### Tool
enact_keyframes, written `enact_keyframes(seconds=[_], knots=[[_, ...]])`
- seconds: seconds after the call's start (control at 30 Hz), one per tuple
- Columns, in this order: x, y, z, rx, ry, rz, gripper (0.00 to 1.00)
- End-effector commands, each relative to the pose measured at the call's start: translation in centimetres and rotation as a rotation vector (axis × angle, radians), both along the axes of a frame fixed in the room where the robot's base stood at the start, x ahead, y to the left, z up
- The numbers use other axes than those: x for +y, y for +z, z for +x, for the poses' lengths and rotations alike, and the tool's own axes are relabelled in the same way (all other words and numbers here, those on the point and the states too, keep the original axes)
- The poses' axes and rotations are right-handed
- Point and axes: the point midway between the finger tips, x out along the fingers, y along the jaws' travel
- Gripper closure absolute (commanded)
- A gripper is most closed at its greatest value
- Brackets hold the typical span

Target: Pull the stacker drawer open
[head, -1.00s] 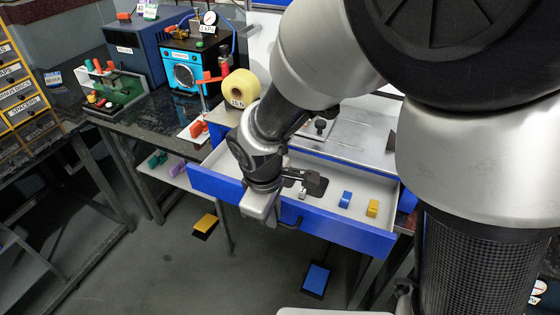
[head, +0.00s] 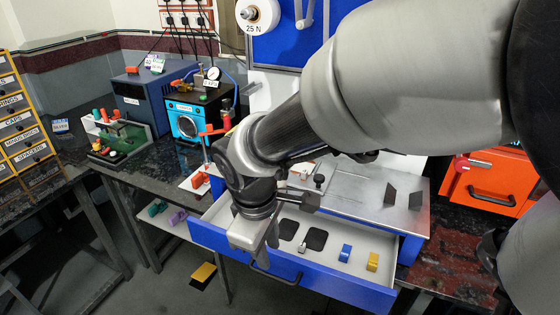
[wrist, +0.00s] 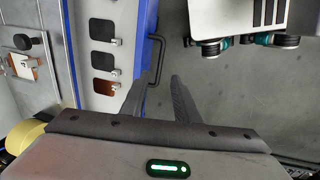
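The stacker drawer (head: 340,285) has a blue front and pale inside, and it stands pulled out below a steel-topped blue unit (head: 350,195). Its black handle (head: 272,275) is on the front; it also shows in the wrist view (wrist: 160,52). My gripper (head: 262,243) is just in front of the drawer front, above the handle in the head view.
Inside the drawer are dark pads (head: 316,239), a blue block (head: 345,253) and a yellow block (head: 372,261). An orange cabinet (head: 490,182) stands at right. A blue machine (head: 186,122) stands on the left bench. Open floor lies in front.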

Motion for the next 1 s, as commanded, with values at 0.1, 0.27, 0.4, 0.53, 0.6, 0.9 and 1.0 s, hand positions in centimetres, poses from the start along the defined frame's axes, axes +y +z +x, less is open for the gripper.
enact_keyframes(seconds=[0.1, 0.27, 0.4, 0.53, 0.6, 0.9, 1.0], knots=[[0.2, 3.1, -0.4, -0.003, 0.0, 0.003, 0.72], [0.4, 5.5, -0.9, -0.002, 0.0, 0.002, 0.72], [0.4, 6.6, -1.1, -0.001, 0.001, 0.0, 0.72], [0.4, 6.8, -1.2, 0.0, 0.001, 0.001, 0.72], [0.4, 6.8, -1.2, 0.0, 0.001, 0.0, 0.72], [-1.3, 7.7, -1.0, -0.018, -0.079, 0.029, 0.72], [-5.1, 9.4, -1.0, -0.062, -0.259, 0.096, 0.72]])
